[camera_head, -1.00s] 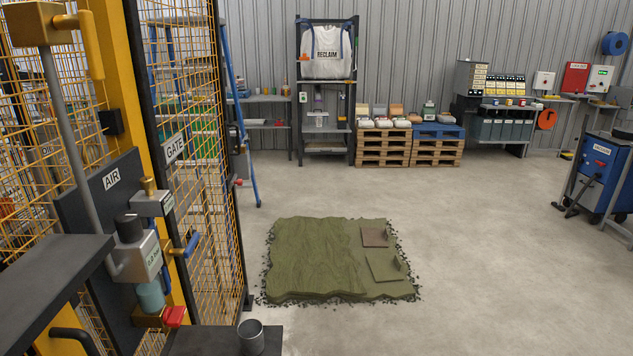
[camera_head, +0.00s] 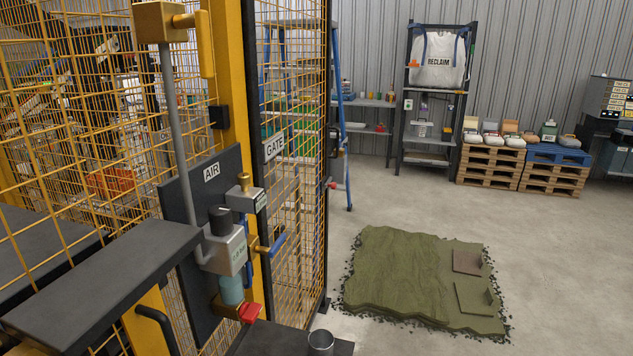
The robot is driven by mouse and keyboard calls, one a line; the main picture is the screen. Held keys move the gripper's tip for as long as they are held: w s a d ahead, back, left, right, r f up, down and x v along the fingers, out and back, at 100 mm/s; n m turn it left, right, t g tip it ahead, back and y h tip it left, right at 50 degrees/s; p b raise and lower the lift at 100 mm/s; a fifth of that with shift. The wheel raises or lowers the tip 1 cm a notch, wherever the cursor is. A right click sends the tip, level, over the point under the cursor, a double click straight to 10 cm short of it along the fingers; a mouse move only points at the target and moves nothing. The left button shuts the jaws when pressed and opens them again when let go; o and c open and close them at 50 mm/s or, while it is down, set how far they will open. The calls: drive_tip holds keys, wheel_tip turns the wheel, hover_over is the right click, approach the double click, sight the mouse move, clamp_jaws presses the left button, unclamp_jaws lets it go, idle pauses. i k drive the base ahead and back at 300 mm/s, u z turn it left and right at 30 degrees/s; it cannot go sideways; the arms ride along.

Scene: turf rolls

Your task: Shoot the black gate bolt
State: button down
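A mesh gate panel with a GATE sign (camera_head: 275,145) stands beside the yellow post (camera_head: 232,70), in a dark frame. A small black block (camera_head: 219,117) sits on the yellow post at about the height of the sign. I cannot tell whether this is the black gate bolt, and no bolt is clearly seen as shot or drawn. My gripper is not in view.
A dark AIR panel (camera_head: 212,172) carries a grey valve unit (camera_head: 228,250), a red knob (camera_head: 250,313) and a blue-handled valve (camera_head: 270,245). A dark bench top (camera_head: 100,275) fills the lower left. A turf mat (camera_head: 400,270) lies on open floor to the right.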

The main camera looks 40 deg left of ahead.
sight(334, 185)
drive_tip(key=u, duration=0.4)
drive_tip(key=i, duration=2)
drive_tip(key=u, duration=1.4)
drive_tip(key=i, duration=1.1)
drive_tip(key=u, duration=1.4)
drive_tip(key=i, duration=0.4)
drive_tip(key=u, duration=0.4)
